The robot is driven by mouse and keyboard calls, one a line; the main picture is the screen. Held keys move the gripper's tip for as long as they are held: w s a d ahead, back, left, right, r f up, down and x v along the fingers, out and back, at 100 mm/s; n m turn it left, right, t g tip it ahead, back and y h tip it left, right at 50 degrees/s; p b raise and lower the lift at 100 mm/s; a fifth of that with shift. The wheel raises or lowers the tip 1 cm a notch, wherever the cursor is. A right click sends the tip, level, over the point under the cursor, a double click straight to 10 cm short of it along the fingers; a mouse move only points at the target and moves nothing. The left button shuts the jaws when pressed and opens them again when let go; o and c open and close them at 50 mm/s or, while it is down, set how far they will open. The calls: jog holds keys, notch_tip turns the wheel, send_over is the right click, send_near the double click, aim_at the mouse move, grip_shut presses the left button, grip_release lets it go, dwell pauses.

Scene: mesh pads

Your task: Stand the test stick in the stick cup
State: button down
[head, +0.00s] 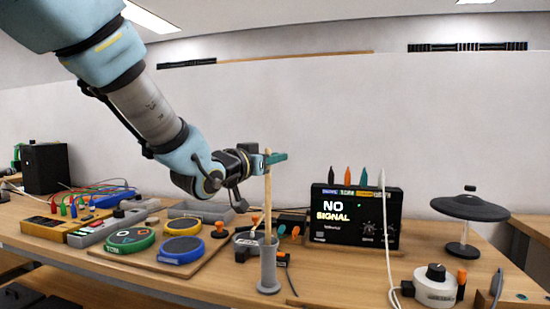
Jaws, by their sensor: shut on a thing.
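The test stick (267,200) is a thin tan rod. It stands nearly upright in the middle of the head view. My gripper (270,158) has teal fingers and is shut on the stick near its top end. The stick cup (268,268) is a narrow grey cylinder with a flared foot, near the table's front edge. The stick's lower end meets the cup's mouth and seems to be inside it. The cup wall hides the tip, so its depth cannot be told.
A black monitor box (355,218) reading "NO SIGNAL" stands right of the cup. Round green (130,240) and blue (181,250) pads lie to the left. A small dark dish (247,243) sits close behind the cup. A white knob unit (435,287) stands at front right.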

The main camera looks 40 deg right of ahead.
jog(key=shift+f, duration=0.5)
jog(key=c, duration=0.8)
grip_release()
jog(key=b+v, duration=0.1)
jog(key=v, duration=1)
jog(key=shift+b, duration=0.4)
jog(key=shift+w, duration=0.15)
